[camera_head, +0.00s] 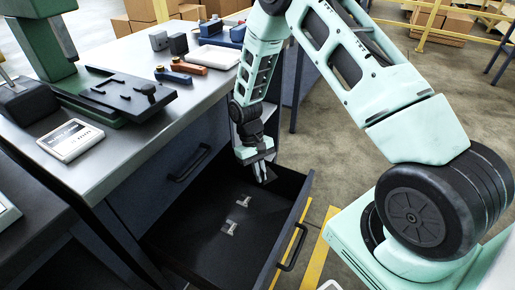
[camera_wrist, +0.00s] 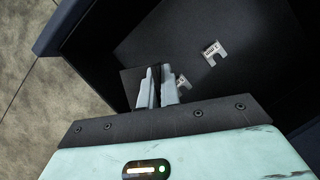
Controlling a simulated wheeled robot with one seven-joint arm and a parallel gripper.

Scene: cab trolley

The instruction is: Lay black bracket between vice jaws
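My gripper (camera_head: 262,172) points down inside the open drawer near its far right corner. In the wrist view its two fingers (camera_wrist: 159,84) are close together on a flat dark plate, which looks like the black bracket (camera_wrist: 130,82). The dark piece also shows at the fingertips in the head view (camera_head: 269,177). Its full outline is hard to make out against the dark drawer. A small blue device (camera_head: 238,33) at the far end of the bench may be the vice; its jaws are too small to make out.
The open drawer (camera_head: 295,232) holds two small silver brackets (camera_head: 243,201), one also in the wrist view (camera_wrist: 212,53). On the metal bench (camera_head: 150,140) stand a green machine (camera_head: 48,45), a white box (camera_head: 70,140), grey blocks (camera_head: 178,44), and orange and blue tools (camera_head: 189,67).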

